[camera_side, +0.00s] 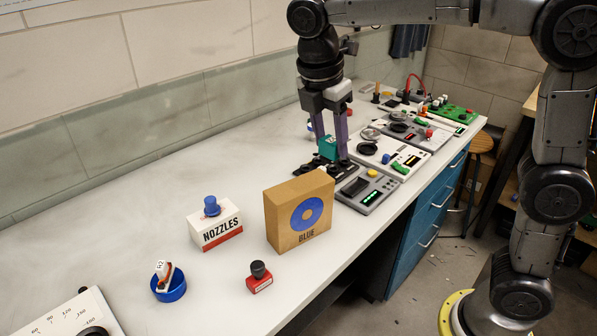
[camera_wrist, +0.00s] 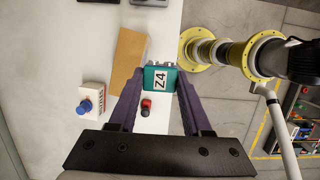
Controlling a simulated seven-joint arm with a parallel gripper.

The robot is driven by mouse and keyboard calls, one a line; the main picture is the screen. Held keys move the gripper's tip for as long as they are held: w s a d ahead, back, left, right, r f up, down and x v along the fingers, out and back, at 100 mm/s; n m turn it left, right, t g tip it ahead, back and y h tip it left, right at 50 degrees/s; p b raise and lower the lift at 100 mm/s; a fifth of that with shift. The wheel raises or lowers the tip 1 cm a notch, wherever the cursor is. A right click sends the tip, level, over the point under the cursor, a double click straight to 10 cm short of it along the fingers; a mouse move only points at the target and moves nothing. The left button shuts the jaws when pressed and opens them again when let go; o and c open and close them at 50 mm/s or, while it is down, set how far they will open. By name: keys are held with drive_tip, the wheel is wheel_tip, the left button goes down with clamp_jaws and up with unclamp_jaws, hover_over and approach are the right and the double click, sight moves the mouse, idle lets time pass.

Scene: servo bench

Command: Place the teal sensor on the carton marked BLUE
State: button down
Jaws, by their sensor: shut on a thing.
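The teal sensor (camera_side: 326,147) is between the fingers of my gripper (camera_side: 333,152). In the wrist view the teal sensor (camera_wrist: 150,84) shows a white label reading Z4, and my gripper (camera_wrist: 160,78) is shut on it. The carton marked BLUE (camera_side: 285,222) stands upright on the bench, in front and to the left of my gripper in the side view, with a blue ring on its face. In the wrist view the carton (camera_wrist: 126,62) shows its plain brown top just left of the sensor. The sensor is apart from the carton in the side view.
A NOZZLES box (camera_side: 216,228) with a blue-knobbed thing (camera_side: 211,206) on top stands left of the carton. A red stamp (camera_side: 260,279) and a blue bowl (camera_side: 171,287) are at the front. Instrument panels (camera_side: 398,155) line the right. The bench's left back is clear.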

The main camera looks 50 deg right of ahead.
hover_over(301, 184)
drive_tip(key=f, duration=0.6)
drive_tip(key=shift+s+a, duration=0.35)
drive_tip(key=shift+w+f, duration=0.2)
drive_tip(key=shift+f, duration=0.8)
drive_tip(key=shift+w+f, duration=0.15)
drive_tip(key=shift+f, duration=0.8)
drive_tip(key=shift+f, duration=0.15)
drive_tip(key=shift+c, duration=1.7)
unclamp_jaws()
